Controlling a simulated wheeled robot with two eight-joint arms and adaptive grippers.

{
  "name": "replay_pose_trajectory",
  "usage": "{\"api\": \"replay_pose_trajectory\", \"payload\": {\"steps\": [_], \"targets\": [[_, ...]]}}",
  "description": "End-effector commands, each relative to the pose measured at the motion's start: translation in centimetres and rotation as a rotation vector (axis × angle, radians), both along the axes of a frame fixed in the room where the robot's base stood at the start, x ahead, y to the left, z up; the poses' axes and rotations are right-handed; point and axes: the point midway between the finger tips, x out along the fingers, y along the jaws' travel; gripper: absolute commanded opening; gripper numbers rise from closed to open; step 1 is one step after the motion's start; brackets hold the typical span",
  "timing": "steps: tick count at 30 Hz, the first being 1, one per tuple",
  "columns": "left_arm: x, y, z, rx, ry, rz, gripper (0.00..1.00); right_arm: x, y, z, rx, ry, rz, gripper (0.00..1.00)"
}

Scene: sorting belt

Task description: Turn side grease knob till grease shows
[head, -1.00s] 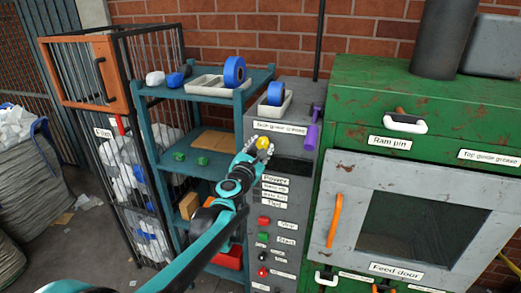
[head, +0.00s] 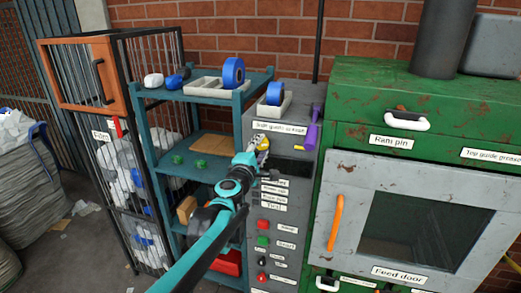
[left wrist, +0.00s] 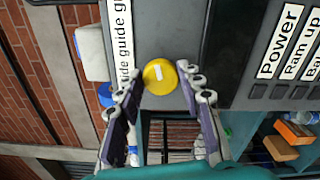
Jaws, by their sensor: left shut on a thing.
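The yellow side grease knob (head: 264,143) sits on the grey control cabinet, just below the label "Side guide grease" (head: 279,127). My left gripper (head: 258,149) reaches it from the front left and partly covers it. In the left wrist view the round knob (left wrist: 159,79) has a short white mark on its face. The fingertips of my left gripper (left wrist: 160,82) are at its two sides, shut on it. My right gripper is in neither view.
Below the knob, the cabinet carries labelled buttons, including a red one (head: 263,224) and a green one (head: 263,240). A purple tool (head: 312,130) hangs right of the knob. A teal shelf (head: 187,144) stands left, the green machine (head: 350,120) right.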

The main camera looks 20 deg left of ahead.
Motion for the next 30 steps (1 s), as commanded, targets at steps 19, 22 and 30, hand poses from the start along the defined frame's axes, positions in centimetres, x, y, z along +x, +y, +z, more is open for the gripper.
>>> {"api": "replay_pose_trajectory", "payload": {"steps": [19, 22, 30], "targets": [[-0.03, -0.09, -0.12, 0.165, -0.006, -0.002, 0.08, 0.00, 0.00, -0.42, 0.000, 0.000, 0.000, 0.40], [-0.04, -0.09, -0.13, 0.165, -0.006, -0.002, 0.08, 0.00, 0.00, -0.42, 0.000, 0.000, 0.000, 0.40], [-0.03, -0.08, -0.13, 0.164, -0.006, -0.002, 0.57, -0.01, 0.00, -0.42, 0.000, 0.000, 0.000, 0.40]]}}
